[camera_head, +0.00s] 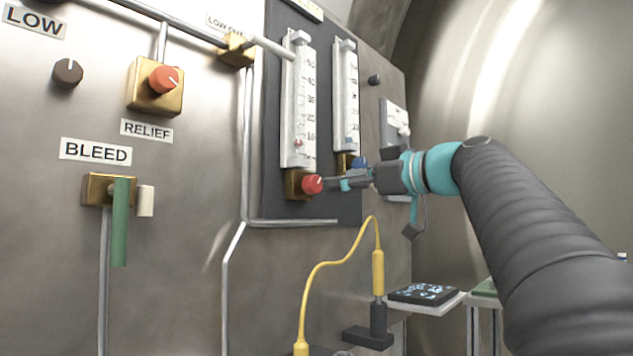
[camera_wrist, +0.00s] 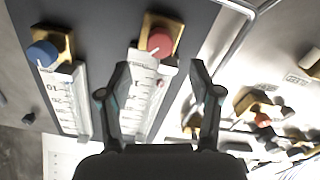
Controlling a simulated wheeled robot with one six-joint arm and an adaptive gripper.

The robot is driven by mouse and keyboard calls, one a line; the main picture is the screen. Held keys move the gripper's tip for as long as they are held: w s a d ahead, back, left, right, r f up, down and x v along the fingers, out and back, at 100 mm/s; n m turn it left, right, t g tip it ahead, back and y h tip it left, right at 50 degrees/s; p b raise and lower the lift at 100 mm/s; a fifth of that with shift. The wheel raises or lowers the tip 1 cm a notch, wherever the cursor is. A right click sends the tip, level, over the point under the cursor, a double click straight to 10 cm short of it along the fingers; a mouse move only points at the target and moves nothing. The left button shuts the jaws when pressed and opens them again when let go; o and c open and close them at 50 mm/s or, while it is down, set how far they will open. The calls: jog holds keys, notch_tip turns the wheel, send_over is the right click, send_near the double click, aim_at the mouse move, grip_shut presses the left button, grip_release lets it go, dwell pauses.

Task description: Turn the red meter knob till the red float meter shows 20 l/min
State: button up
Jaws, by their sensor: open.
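The red meter knob (camera_head: 312,184) sticks out of a brass block at the foot of the left float meter (camera_head: 298,100). In the wrist view the red knob (camera_wrist: 160,41) has a pale line on it and lies ahead of my fingertips, roughly centred between them. The small red float (camera_head: 298,142) sits low in the tube, near the lowest number, seemingly 10; the exact reading is too small to tell. My gripper (camera_head: 336,184) is open just right of the knob in the head view; it also shows in the wrist view (camera_wrist: 160,72), with nothing between its fingers.
A second meter (camera_head: 346,95) with a blue knob (camera_head: 359,163) stands close to the right. A white-handled valve (camera_head: 268,47) juts out upper left. A yellow cable (camera_head: 340,262) loops below. The relief knob (camera_head: 163,79) and green bleed lever (camera_head: 120,222) are further left.

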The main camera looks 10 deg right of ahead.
aim_at(317, 183)
jog(key=p+x, duration=0.1)
jog(key=x, duration=0.6)
jog(key=shift+w+a, duration=0.1)
jog(key=c, duration=1.1)
